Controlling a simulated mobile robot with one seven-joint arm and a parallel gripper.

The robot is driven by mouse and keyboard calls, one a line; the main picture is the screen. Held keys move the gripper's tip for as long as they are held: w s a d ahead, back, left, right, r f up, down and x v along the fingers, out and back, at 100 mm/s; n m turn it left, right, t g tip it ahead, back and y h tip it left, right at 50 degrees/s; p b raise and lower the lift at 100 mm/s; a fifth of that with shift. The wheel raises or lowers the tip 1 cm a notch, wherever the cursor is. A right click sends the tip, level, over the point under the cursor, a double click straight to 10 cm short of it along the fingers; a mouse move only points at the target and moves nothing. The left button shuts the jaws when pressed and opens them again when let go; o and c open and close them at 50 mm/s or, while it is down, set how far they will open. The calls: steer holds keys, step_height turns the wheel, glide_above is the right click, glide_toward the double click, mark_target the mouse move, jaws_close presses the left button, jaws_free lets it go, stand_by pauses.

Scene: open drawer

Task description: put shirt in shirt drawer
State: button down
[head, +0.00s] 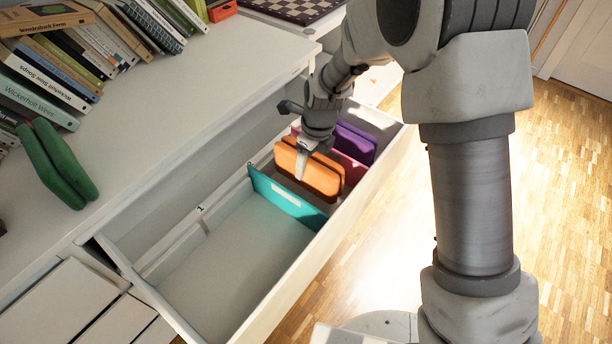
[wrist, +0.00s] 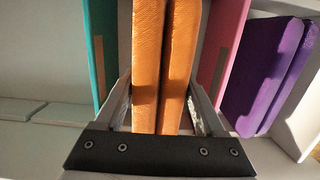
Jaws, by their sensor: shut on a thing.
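My gripper (head: 303,165) reaches down into the open white drawer (head: 235,240) and is shut on an orange folded shirt (head: 320,181). In the wrist view the fingers of my gripper (wrist: 160,98) lie on either side of the upright, doubled orange shirt (wrist: 147,60). The shirt stands between a teal divider (head: 285,202) and a pink divider (head: 352,172). I cannot tell whether it touches the drawer floor. A purple folded shirt (head: 355,141) stands upright beyond the pink divider. A green folded shirt (head: 58,165) stands on the white dresser top.
The front compartment of the drawer, before the teal divider, is empty. Books (head: 45,80) lean on the white dresser top (head: 180,115) at the left. A chessboard (head: 295,8) lies at the back. The wooden floor is clear on the right.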

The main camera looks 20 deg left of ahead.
steer(key=shift+f+b, duration=0.65)
steer(key=shift+f, duration=1.35)
steer(key=shift+f, duration=0.15)
jaws_free()
